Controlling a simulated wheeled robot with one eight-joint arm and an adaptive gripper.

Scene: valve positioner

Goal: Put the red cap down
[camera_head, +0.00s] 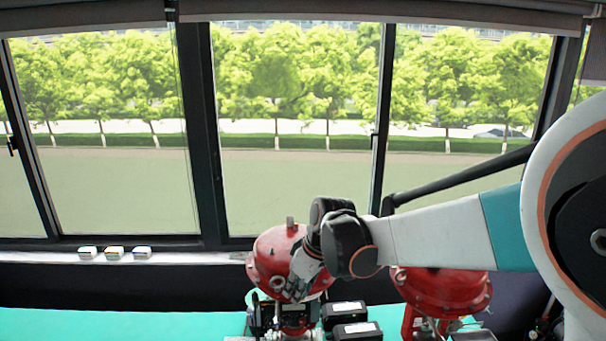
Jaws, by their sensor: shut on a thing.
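My gripper (294,289) reaches in from the right, in front of the left red valve dome (272,250), with its fingers pointing down and to the left. It is shut on a small round red piece (278,283) at its fingertips, which looks like the red cap. The piece is small and partly covered by the fingers. It overlaps the dome in the picture, and I cannot tell whether they touch. Below the fingertips is the valve's dark positioner body (262,318), partly hidden.
A second red valve dome (445,290) stands to the right under my arm. Two black boxes (357,331) sit between the valves. The teal surface (120,325) is clear at the left. Several small boxes (114,252) lie on the window sill (190,257).

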